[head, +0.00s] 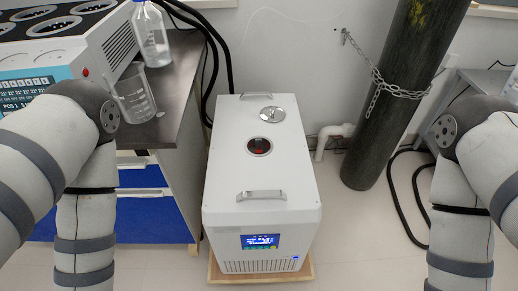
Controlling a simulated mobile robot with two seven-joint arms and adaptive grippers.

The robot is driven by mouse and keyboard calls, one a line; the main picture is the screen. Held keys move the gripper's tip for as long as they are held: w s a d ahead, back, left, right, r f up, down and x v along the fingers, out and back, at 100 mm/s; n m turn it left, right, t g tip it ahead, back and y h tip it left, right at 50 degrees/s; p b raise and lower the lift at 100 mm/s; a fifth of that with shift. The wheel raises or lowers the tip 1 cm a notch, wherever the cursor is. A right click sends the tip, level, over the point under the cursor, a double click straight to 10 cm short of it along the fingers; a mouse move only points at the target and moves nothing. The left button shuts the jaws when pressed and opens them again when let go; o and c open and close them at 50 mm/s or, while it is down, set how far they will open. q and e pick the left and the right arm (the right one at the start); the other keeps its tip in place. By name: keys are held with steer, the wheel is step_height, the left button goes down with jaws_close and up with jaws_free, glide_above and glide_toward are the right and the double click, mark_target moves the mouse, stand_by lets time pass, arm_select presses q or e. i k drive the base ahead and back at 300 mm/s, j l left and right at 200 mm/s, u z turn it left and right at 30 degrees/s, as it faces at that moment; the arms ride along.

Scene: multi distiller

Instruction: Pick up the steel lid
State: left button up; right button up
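The steel lid (272,114) is a small round metal disc lying flat on top of the white chiller box (240,172). It lies behind and slightly right of a round dark opening (258,147) with a metal rim. A reddish patch shows inside the opening. My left arm (80,150) comes in at the left and my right arm (465,160) at the right. Both bend downward and leave the picture at the bottom edge, so neither gripper shows. Both arms are apart from the lid.
Metal handles stand at the front (262,195) and back of the box top. A bench (178,95) at left holds a beaker (135,95), a bottle (152,40) and a multi-position heater (75,75). A chained dark gas cylinder (400,95) stands at right. Space above the box is clear.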

mark_target(270, 114)
steer(key=k+l+u, duration=0.1)
steer(key=l+u, duration=0.2)
steer(key=k+l+u, duration=0.15)
steer(key=l+u, duration=0.15)
steer(key=l, duration=0.15)
steer(key=l+u, duration=0.45)
steer(key=l, duration=0.25)
steer(key=k+l+u, duration=0.15)
steer(key=l+u, duration=0.3)
steer(key=l, duration=0.2)
steer(key=l+u, duration=0.4)
steer(key=l, duration=0.3)
steer(key=l+u, duration=0.45)
steer(key=l, duration=0.3)
steer(key=i+l+u, duration=0.1)
steer(key=l, duration=0.25)
steer(key=i+l+u, duration=0.1)
steer(key=i+l, duration=0.25)
